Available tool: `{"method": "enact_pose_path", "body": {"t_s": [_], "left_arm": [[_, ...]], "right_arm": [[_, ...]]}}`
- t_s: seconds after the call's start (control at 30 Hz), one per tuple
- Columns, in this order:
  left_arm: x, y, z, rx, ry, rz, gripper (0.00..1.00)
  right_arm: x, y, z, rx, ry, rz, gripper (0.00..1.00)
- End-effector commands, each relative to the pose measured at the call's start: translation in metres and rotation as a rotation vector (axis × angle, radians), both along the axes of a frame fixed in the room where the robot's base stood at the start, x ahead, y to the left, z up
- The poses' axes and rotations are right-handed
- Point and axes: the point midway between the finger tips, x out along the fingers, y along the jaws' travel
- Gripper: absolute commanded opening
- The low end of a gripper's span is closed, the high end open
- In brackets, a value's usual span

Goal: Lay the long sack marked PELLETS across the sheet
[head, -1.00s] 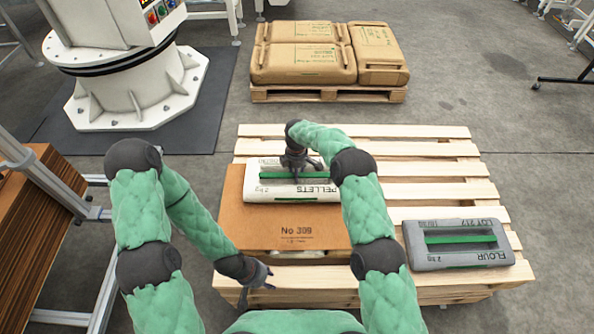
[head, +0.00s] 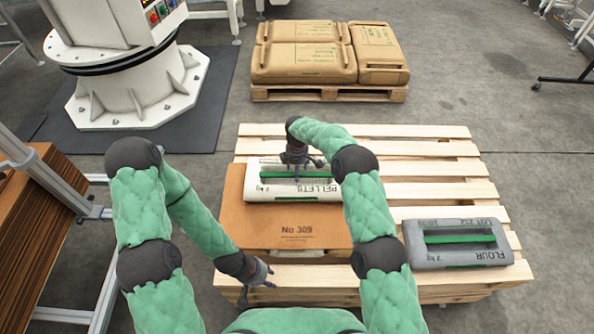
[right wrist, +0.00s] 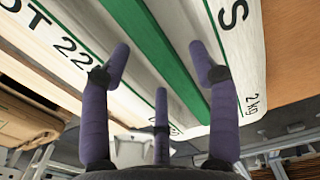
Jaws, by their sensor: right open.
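The long white sack marked PELLETS (head: 262,190), with a green strip along its middle, lies flat across the far part of the brown sheet (head: 262,232) marked No 309. My right gripper (head: 299,172) is over the middle of the sack with its fingers spread. In the right wrist view the open fingers (right wrist: 160,85) point at the sack (right wrist: 235,50) and its green strip; I cannot tell if they touch it. My left gripper (head: 258,284) is empty, fingers apart, at the near edge of the sheet. My right forearm hides part of the sheet's right side.
The sheet lies on a wooden pallet (head: 430,168) with bare slats at the right. A grey FLOUR sack (head: 425,256) lies on its near right corner. Brown sacks (head: 300,65) sit on another pallet behind. A white machine base (head: 130,90) stands at the far left.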

Motion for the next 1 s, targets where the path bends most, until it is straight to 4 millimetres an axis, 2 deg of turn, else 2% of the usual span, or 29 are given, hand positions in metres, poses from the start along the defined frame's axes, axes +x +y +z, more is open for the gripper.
{"method": "enact_pose_path", "body": {"t_s": [0.03,0.2,0.4,0.5,0.7,1.0], "left_arm": [[0.000,0.000,0.008,0.000,0.000,0.000,0.37],[0.000,0.000,0.024,0.000,0.000,0.000,0.37],[0.000,0.000,0.038,0.000,0.000,0.000,0.37],[0.000,0.000,0.042,0.000,0.000,0.000,0.37],[0.000,0.000,0.045,0.000,0.000,0.000,0.37],[0.000,0.000,0.045,0.000,0.000,0.000,0.37]], "right_arm": [[0.001,0.000,0.015,0.001,-0.004,-0.001,0.61],[0.001,0.000,0.050,0.001,-0.003,0.000,0.61],[0.001,0.000,0.085,0.001,-0.002,0.000,0.61],[0.001,0.000,0.096,0.001,-0.001,0.000,0.61],[0.000,0.000,0.106,0.000,-0.001,0.000,0.61],[0.001,0.000,0.106,0.000,-0.001,0.000,0.61]]}}
